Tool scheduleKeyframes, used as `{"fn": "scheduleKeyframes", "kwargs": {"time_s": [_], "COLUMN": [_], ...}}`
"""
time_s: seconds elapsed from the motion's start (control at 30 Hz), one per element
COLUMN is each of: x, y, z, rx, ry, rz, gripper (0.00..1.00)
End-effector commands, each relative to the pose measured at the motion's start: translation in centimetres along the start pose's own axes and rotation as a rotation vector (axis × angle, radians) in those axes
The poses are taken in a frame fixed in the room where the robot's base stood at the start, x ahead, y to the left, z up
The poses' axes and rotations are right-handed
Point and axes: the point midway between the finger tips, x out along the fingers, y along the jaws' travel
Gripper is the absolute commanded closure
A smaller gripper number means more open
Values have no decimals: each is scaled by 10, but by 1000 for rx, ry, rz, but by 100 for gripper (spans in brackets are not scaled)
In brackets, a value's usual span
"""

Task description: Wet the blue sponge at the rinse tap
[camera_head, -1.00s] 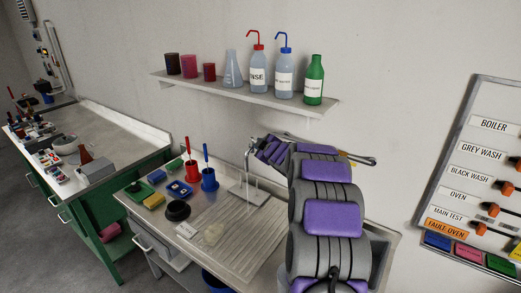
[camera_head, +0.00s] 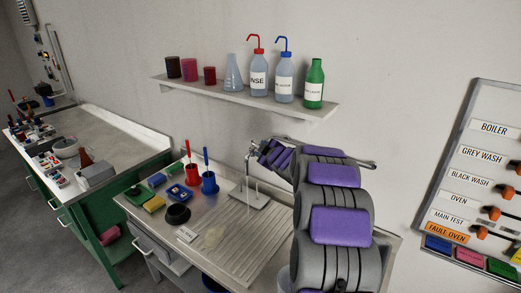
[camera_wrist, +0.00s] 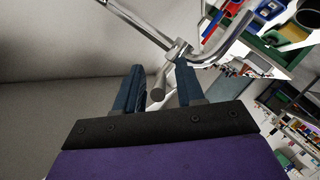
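The blue sponge (camera_head: 157,180) lies at the back left of the steel sink top, behind the yellow sponge (camera_head: 153,203) and beside the green one (camera_head: 134,191). The rinse tap (camera_head: 247,178) rises over the ribbed drainboard; its metal pipes and a round-ended lever (camera_wrist: 157,95) fill the upper middle of the wrist view. My gripper (camera_head: 251,149) is at the top of the tap. In the wrist view its two dark blue fingers (camera_wrist: 160,85) are apart, with the lever end between them and gaps visible at its sides. It holds no sponge.
A wall shelf (camera_head: 250,97) with bottles hangs above. A switch panel (camera_head: 480,180) is at right.

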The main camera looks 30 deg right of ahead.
Motion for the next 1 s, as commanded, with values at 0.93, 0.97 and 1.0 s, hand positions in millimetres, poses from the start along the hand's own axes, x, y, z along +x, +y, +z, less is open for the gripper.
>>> {"fn": "scheduleKeyframes", "kwargs": {"time_s": [0.93,0.97,1.0], "x": [-145,-146,-148], "y": [0,0,0], "z": [1,1,1], "rx": [0,0,0], "ry": [-1,-1,-1], "rz": [-1,-1,-1], "gripper": [62,62,62]}}
